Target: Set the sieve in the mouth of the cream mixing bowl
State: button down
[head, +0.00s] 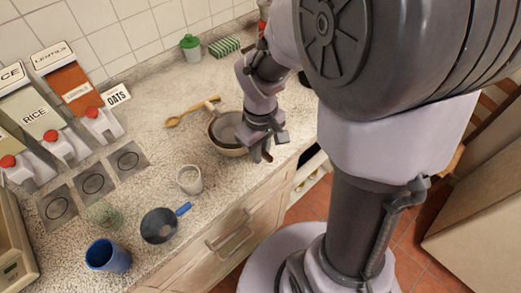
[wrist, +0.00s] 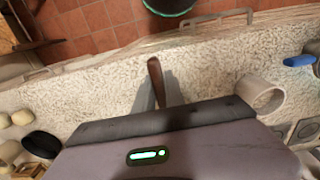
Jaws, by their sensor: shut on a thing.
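The cream mixing bowl (head: 229,151) stands on the counter near its front edge in the head view. The sieve (head: 225,127), a grey round basket, shows at the bowl's mouth, inside the rim as seen from above. I cannot tell whether it rests on the rim or hangs just over it. My gripper (head: 262,140) is at the bowl's right side, shut on the sieve's brown handle, whose end (head: 267,157) sticks out toward the counter's front. The handle also shows in the wrist view (wrist: 156,80); the basket and bowl are hidden there.
A wooden spoon (head: 190,112) lies behind the bowl. A white cup (head: 189,180), a dark blue-handled pan or strainer (head: 160,226), a green glass (head: 103,213) and a blue cup (head: 108,256) stand to the left and front. Dispensers (head: 45,120) line the wall.

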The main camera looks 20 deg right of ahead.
jog(key=shift+f, duration=0.2)
jog(key=c, duration=1.3)
grip_release()
notch_tip(320, 180, up, 17)
jog(key=p, duration=0.7)
jog(key=shift+r, duration=0.2)
jog(key=s+a+m+t+b, duration=0.1)
jog(key=s+a+m+t, duration=0.1)
jog(key=s, duration=0.1)
jog(key=s+a+m+t+y+b, duration=0.1)
jog(key=s+a+m+t+b, duration=0.1)
jog(key=s+m, duration=0.1)
jog(key=s+a+m+t+y+b, duration=0.1)
jog(key=s+a+m+b, duration=0.1)
jog(key=s+a+m, duration=0.1)
jog(key=shift+s+r+t, duration=0.35)
jog(key=shift+s+t, duration=0.05)
